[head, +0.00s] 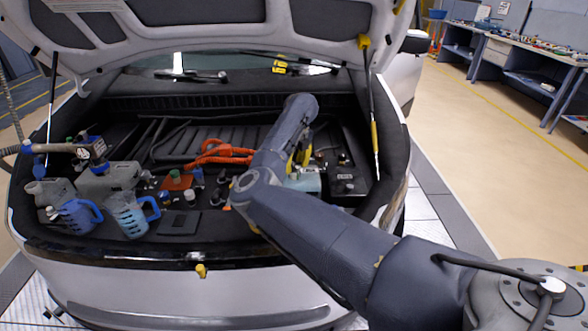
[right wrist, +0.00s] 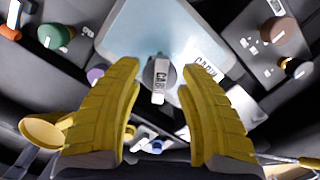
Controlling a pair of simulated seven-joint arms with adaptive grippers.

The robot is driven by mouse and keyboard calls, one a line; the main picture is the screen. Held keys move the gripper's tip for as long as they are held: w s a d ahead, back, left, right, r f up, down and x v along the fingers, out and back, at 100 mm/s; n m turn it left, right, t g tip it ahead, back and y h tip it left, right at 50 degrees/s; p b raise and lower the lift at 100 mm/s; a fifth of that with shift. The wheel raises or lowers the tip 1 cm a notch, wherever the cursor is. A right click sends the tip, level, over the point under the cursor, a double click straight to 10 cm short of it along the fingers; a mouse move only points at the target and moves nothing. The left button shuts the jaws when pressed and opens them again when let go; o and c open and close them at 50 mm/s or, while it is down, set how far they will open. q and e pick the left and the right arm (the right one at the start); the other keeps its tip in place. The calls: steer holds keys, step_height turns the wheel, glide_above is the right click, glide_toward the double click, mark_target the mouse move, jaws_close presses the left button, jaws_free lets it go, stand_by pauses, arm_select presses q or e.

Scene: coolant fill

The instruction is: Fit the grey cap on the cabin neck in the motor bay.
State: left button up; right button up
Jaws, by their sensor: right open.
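My right gripper (right wrist: 162,66) is open, its two yellow fingers pointing at the pale blue tank (right wrist: 135,32). In the head view the right gripper (head: 301,152) is mostly behind my forearm, above the tank (head: 306,181). My left gripper is not in view.
A brown cap (right wrist: 278,30), a green cap (right wrist: 53,36) and a purple cap (right wrist: 95,74) are around the tank. Blue-handled jugs (head: 131,215) and a hose nozzle (head: 90,150) are at the bay's left. The raised hood (head: 190,35) hangs above.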

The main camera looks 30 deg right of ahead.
jaws_close()
steer(key=shift+r, duration=0.1)
stand_by(0.3)
